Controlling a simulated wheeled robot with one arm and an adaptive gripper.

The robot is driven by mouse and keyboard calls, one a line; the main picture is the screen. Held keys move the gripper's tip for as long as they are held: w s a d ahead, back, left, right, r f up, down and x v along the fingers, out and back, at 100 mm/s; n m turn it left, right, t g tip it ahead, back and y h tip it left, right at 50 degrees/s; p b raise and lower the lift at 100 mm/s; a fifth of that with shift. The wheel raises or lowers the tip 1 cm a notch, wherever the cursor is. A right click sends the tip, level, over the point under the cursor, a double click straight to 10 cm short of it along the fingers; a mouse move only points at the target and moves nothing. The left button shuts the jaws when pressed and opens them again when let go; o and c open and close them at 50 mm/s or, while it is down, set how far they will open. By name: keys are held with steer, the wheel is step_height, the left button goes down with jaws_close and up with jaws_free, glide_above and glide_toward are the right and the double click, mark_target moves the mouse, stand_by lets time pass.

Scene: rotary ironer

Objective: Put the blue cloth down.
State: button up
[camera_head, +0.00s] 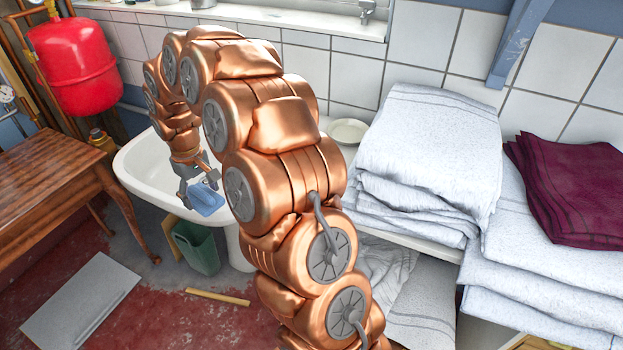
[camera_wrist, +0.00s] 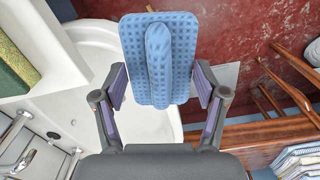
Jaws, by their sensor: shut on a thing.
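The blue cloth (camera_wrist: 182,55) is a folded, waffle-textured piece with a raised ridge along its middle. It sits between the two fingers of my gripper (camera_wrist: 160,85) in the wrist view, with a finger at each side edge. In the head view the cloth (camera_head: 205,198) hangs in my gripper (camera_head: 199,182) over the front part of the white basin (camera_head: 128,170). My gripper is shut on the cloth. My arm hides the right part of the basin in the head view.
A wooden table (camera_head: 50,185) stands left of the basin. A green bin (camera_head: 196,248) stands on the floor below. Folded white towels (camera_head: 430,150) and a maroon cloth (camera_head: 575,190) lie at the right. A pale dish (camera_head: 347,131) sits behind my arm.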

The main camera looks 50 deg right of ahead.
steer(key=shift+n, duration=0.6)
steer(key=s+d+r, duration=0.1)
steer(key=d, duration=0.3)
steer(key=s+d+r, duration=0.1)
steer(key=d+r, duration=0.1)
steer(key=d, duration=0.2)
steer(key=s+d+r, duration=0.2)
steer(key=d, duration=0.3)
steer(key=shift+s+r, duration=0.1)
steer(key=shift+r, duration=0.05)
steer(key=s+d+r+n, duration=0.1)
steer(key=s+d+r, duration=0.3)
steer(key=s+d, duration=0.6)
steer(key=shift+w+d+f+p, duration=0.2)
steer(key=shift+f+p, duration=0.15)
steer(key=shift+f, duration=1.3)
steer(key=shift+w+d+f+p, duration=0.2)
steer(key=shift+f+p, duration=0.15)
steer(key=shift+f, duration=1.3)
steer(key=shift+w+d+f+p, duration=0.2)
steer(key=shift+f+p, duration=0.15)
steer(key=shift+f, duration=1.3)
steer(key=shift+f, duration=0.15)
steer(key=o, duration=1)
